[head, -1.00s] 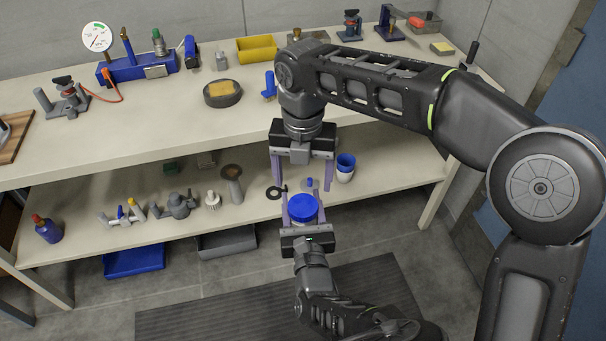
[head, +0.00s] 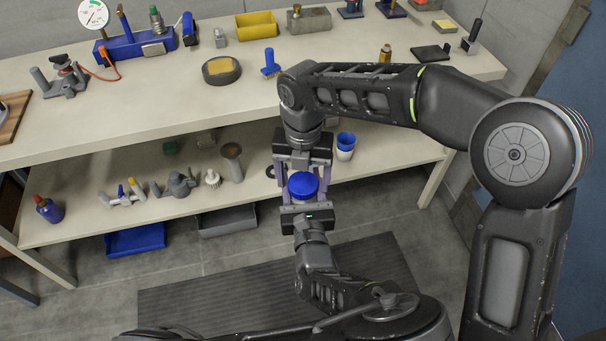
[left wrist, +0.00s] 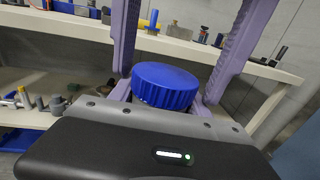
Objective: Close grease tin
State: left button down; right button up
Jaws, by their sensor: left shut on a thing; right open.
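The grease tin shows as a round blue ribbed lid (head: 302,186), fairly level, in front of the lower shelf. It also shows in the left wrist view (left wrist: 165,85). The tin body under it is hidden, so I cannot tell how the lid sits. My left gripper (head: 304,197) is shut on the grease tin from the near side. My right gripper (head: 304,174) is open. Its purple fingers reach down on the left and right sides of the lid; they also show in the left wrist view (left wrist: 184,50). I cannot tell whether they touch it.
The upper table (head: 130,110) holds a round dish (head: 221,71), a blue stand (head: 270,64) and a yellow bin (head: 256,26). The lower shelf (head: 100,225) is close behind my grippers, with a blue and white cup (head: 345,147) to their right. Open floor lies in front.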

jog(key=c, duration=1.5)
jog(key=shift+o, duration=0.2)
jog(key=m, duration=0.3)
jog(key=shift+m, duration=0.4)
jog(key=m, duration=1)
jog(key=shift+m, duration=0.3)
jog(key=m, duration=0.4)
jog(key=shift+m, duration=0.4)
jog(key=o, duration=1.5)
jog(key=shift+s, duration=0.1)
